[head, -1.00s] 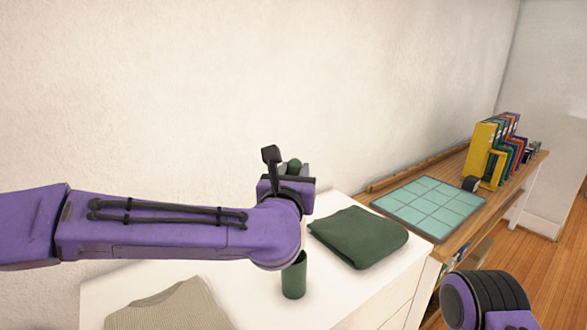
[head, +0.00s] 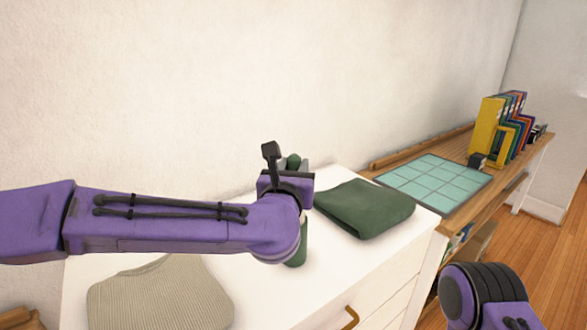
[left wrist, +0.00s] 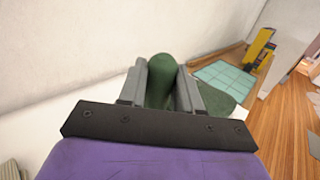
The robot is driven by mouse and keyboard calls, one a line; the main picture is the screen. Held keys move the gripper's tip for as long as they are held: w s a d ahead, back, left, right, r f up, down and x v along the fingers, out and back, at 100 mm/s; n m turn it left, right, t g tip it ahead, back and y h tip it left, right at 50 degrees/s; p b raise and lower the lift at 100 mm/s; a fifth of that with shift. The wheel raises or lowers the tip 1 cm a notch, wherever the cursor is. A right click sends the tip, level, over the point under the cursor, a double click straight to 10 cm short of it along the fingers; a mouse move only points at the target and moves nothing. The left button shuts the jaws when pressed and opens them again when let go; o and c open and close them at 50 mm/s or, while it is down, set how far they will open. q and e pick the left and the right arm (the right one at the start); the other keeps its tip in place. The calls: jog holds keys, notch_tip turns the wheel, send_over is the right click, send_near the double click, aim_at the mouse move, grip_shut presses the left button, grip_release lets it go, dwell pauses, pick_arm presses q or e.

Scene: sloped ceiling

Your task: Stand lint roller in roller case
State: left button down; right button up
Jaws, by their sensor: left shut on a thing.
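My left gripper (head: 287,176) is shut on a dark green, round-ended thing, which looks like the lint roller (head: 293,160). It shows between both fingers in the left wrist view (left wrist: 162,78), where the gripper (left wrist: 160,90) is seen from behind. The lint roller's lower part is hidden by my gripper and arm. The roller case (head: 300,254), a dark green cylinder, stands on the white dresser, mostly hidden behind my left wrist. I cannot tell whether the roller is above it or touching it. My right gripper is out of view.
A folded green cloth (head: 362,208) lies right of the case on the white dresser (head: 290,302). A folded beige garment (head: 160,295) lies at front left. A wooden shelf to the right bears a teal grid mat (head: 433,182) and several books (head: 497,128). The wall is close behind.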

pick_arm(q)
jog(key=shift+w+f, duration=0.2)
jog(key=shift+f, duration=0.3)
jog(key=c, duration=0.7)
grip_release()
jog(key=shift+s, duration=0.1)
jog(key=shift+s+b, duration=0.35)
jog(key=shift+s, duration=0.05)
jog(key=s+a+b, duration=0.1)
jog(key=s+b, duration=0.1)
jog(key=s, duration=0.7)
jog(key=shift+s+a+b, duration=0.25)
jog(key=shift+a+b, duration=0.05)
jog(key=shift+b, duration=0.05)
